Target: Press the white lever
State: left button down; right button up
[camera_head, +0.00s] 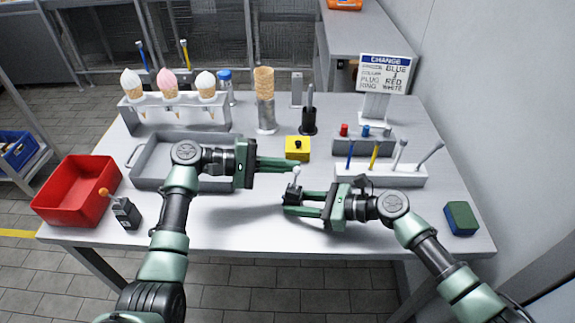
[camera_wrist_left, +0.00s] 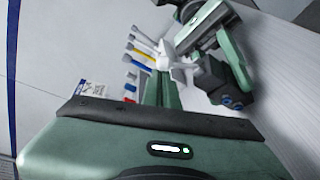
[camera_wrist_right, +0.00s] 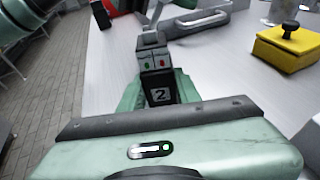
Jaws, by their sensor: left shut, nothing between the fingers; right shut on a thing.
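A small dark switch box (camera_head: 293,195) with a white lever (camera_head: 296,174) on top is held in my right gripper (camera_head: 288,204), just above or at the table front. In the right wrist view the box (camera_wrist_right: 160,88) shows a "2" and small red and green marks. My left gripper (camera_head: 297,164) is shut and empty, its fingertips close beside the lever's top. In the left wrist view the white lever (camera_wrist_left: 180,68) stands by the fingers; I cannot tell whether they touch.
A second dark box (camera_head: 126,213) with an orange lever stands by the red bin (camera_head: 78,190). A yellow block (camera_head: 298,148) with a black knob, a grey tray (camera_head: 150,178), a cone rack (camera_head: 180,116) and a tool rack (camera_head: 380,175) are behind. A green-blue sponge (camera_head: 461,218) lies right.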

pick_arm(q)
jog(key=shift+s+r+m+h, duration=0.1)
jog(key=shift+s+m+h, duration=0.05)
jog(key=shift+m+h, duration=0.2)
jog(key=s+m+h, duration=0.1)
jog(key=m, duration=0.1)
jog(key=s+m+h, duration=0.1)
jog(key=m, duration=0.2)
jog(key=s+a+r+m+h, duration=0.1)
jog(key=m+h, duration=0.1)
jog(key=m, duration=0.1)
jog(key=shift+s+t, duration=0.15)
jog(key=shift+t, duration=0.25)
jog(key=shift+r, duration=0.1)
jog(key=w+a, duration=0.2)
jog(key=a, duration=0.7)
jog(key=shift+a+f, duration=0.2)
jog(key=shift+f, duration=0.15)
